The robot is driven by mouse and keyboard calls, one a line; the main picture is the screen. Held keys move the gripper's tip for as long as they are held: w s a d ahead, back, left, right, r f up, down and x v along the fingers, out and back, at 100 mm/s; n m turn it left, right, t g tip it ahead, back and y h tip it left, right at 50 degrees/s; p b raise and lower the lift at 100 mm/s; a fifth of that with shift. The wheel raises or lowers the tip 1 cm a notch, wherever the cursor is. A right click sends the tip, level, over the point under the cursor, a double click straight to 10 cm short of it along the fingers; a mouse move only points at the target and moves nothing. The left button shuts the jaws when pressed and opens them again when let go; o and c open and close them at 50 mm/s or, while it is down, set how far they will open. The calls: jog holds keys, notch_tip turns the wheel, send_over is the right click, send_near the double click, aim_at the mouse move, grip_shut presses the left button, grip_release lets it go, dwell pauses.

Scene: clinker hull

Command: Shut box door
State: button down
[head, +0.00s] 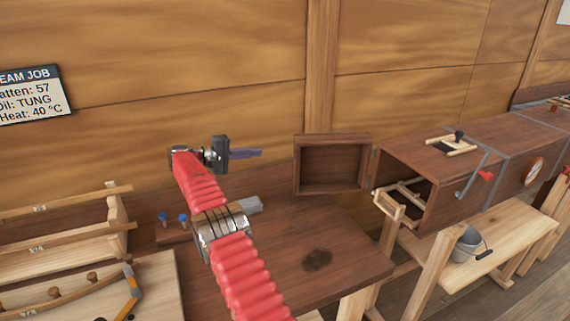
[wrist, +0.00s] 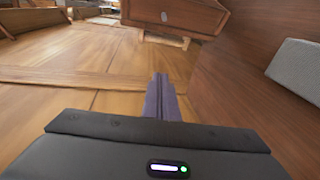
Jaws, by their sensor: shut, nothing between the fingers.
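The long dark-wood box (head: 462,150) stands on a light trestle at the right. Its left end is open, and a pale wooden rack (head: 403,198) shows at the opening. The box door (head: 333,165) stands wide open to the left of this end, its recessed framed side facing the head camera. My gripper (head: 250,154) is to the left of the door, apart from it, with its purple fingers pointing right. The fingers (wrist: 161,98) are together and empty in the wrist view. A dark wooden panel ahead of them (wrist: 178,14) may be the door; I cannot tell for sure.
A dark bench (head: 310,240) lies below my arm, with a grey block (head: 250,205) and blue-topped pegs (head: 174,219) at its back. The panelled wall (head: 200,110) runs close behind. A red-handled lever (head: 478,177) is on the box's front; a bucket (head: 466,243) stands below.

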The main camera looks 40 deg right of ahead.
jog(key=shift+m+g+h, duration=0.5)
jog(key=shift+g+h, duration=0.3)
jog(key=shift+h, duration=0.1)
jog(key=f, duration=0.1)
jog(key=d+f, duration=0.1)
jog(key=f, duration=0.1)
jog(key=s+d+f, duration=0.1)
jog(key=shift+f, duration=0.35)
jog(key=x, duration=0.9)
jog(key=shift+s+d, duration=0.2)
jog(key=shift+d, duration=0.2)
jog(key=shift+s+a, duration=0.2)
jog(key=shift+s, duration=0.05)
jog(key=shift+s+a, duration=0.45)
jog(key=shift+s, duration=0.2)
jog(key=shift+s+a, duration=0.45)
jog(key=shift+s, duration=0.2)
jog(key=shift+a, duration=0.15)
